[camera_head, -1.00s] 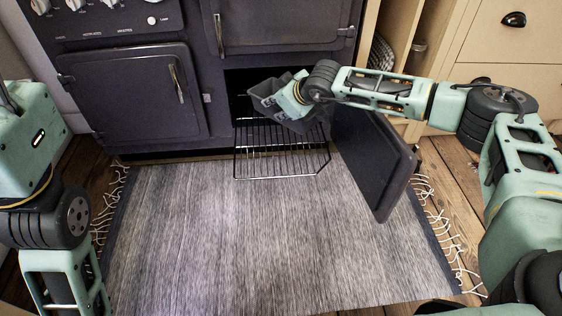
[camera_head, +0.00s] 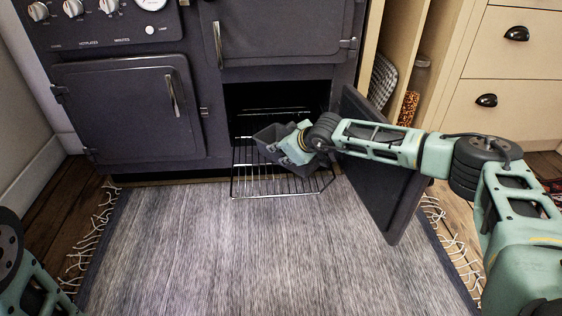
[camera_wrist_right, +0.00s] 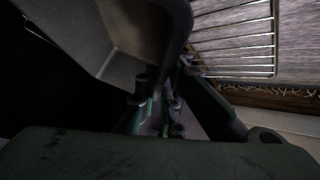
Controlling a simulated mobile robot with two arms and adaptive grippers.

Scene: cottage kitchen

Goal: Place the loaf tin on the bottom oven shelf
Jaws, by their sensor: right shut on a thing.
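The dark grey loaf tin (camera_head: 268,138) is at the mouth of the lower right oven, over the pulled-out wire shelf (camera_head: 262,184). It looks tilted. My right gripper (camera_head: 301,146) is shut on the tin's rim; the right wrist view shows the fingers (camera_wrist_right: 165,95) closed at the edge of the tin (camera_wrist_right: 115,35). Whether the tin touches the shelf I cannot tell. The oven opening (camera_head: 255,97) is dark inside, with faint rack wires showing. My left gripper is out of view; only part of my left arm shows at the lower left.
The open oven door (camera_head: 375,190) hangs to the right, under my right forearm. A grey rug (camera_head: 250,255) covers the floor in front. The closed left oven door (camera_head: 125,105) and cream drawers (camera_head: 520,60) flank the opening. A jar (camera_head: 410,100) stands in the cabinet gap.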

